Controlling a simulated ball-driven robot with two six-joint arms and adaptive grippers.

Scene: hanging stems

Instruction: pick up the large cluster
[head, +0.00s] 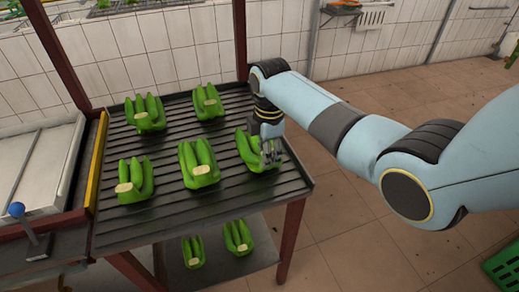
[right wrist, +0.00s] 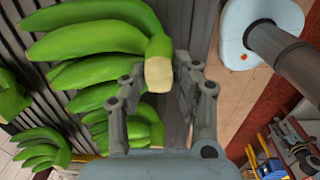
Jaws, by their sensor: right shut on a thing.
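My right gripper (head: 268,150) is at the right end of the slatted table, pointing down onto a green banana cluster (head: 247,152). Its fingers hide part of that cluster. In the right wrist view, the fingers of the right gripper (right wrist: 163,88) stand on either side of the pale cut crown and are shut on it. The bananas of this cluster (right wrist: 95,32) spread out to the left. In the head view it looks to be resting at the table's surface. My left gripper is out of view.
Other banana clusters stand on the slatted table (head: 184,114): one beside the held one (head: 200,165), one at the front left (head: 135,180), two at the back (head: 208,102) (head: 146,114). Two more lie on the lower shelf (head: 238,236). A red post (head: 240,40) rises behind.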

